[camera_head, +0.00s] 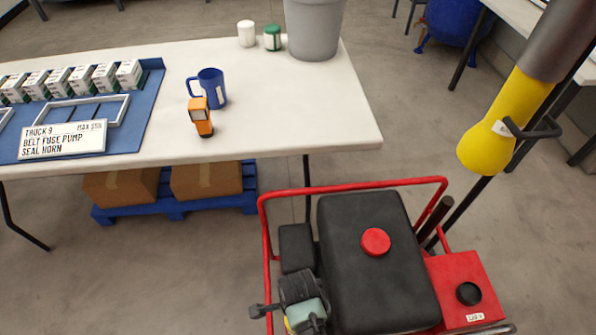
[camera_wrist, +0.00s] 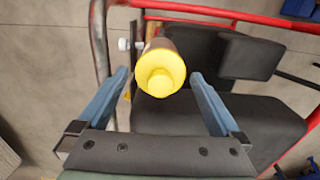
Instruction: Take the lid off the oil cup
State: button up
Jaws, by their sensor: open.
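In the wrist view a round yellow lid (camera_wrist: 174,57) with a raised centre knob faces the camera, on a dark narrow body that shows only at its upper edge; it looks like the oil cup's lid. My gripper (camera_wrist: 159,74) is open, one blue finger on each side of the lid, with a visible gap on both sides. Whether the fingertips are level with the lid or above it I cannot tell. In the head view a small yellow patch shows at the bottom edge, mostly hidden by dark parts. My fingers cannot be made out there.
The pump's red tube frame (camera_head: 350,186) surrounds a black tank (camera_head: 345,230) with a red cap (camera_head: 376,242). A white fitting (camera_wrist: 124,44) sits left of the lid. A white table (camera_head: 270,120) with a blue mug (camera_head: 213,88) and an orange device (camera_head: 200,118) stands behind.

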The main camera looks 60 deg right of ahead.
jog(key=c, duration=1.2)
jog(key=shift+o, duration=0.2)
jog(key=shift+r, duration=0.15)
